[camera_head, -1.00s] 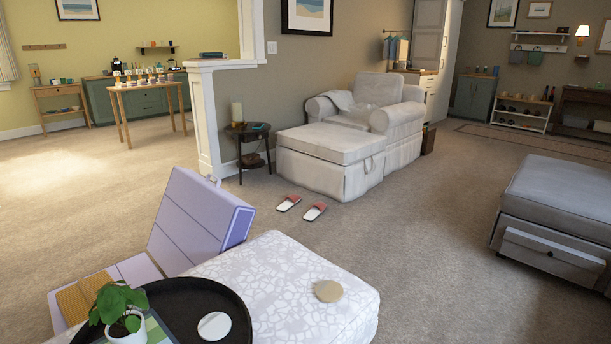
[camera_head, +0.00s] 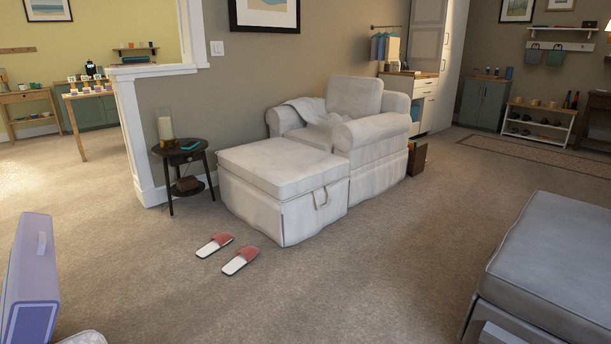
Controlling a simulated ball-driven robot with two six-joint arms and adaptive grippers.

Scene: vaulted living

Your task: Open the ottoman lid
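A white slipcovered ottoman (camera_head: 277,181) stands in the middle of the view, in front of a matching white armchair (camera_head: 365,148). Its padded lid (camera_head: 268,166) lies flat and closed on the box. A small loop handle (camera_head: 321,198) hangs at the lid's edge on the right front side. A grey upholstered bench or ottoman (camera_head: 560,262) with a flat top stands at the right edge, partly out of view. Neither of my grippers shows.
Two red and white slippers (camera_head: 228,254) lie on the carpet before the white ottoman. A dark round side table (camera_head: 181,156) with a candle stands left of it. A lilac open-lidded box (camera_head: 32,280) is at the left edge. Carpet (camera_head: 350,290) in front is clear.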

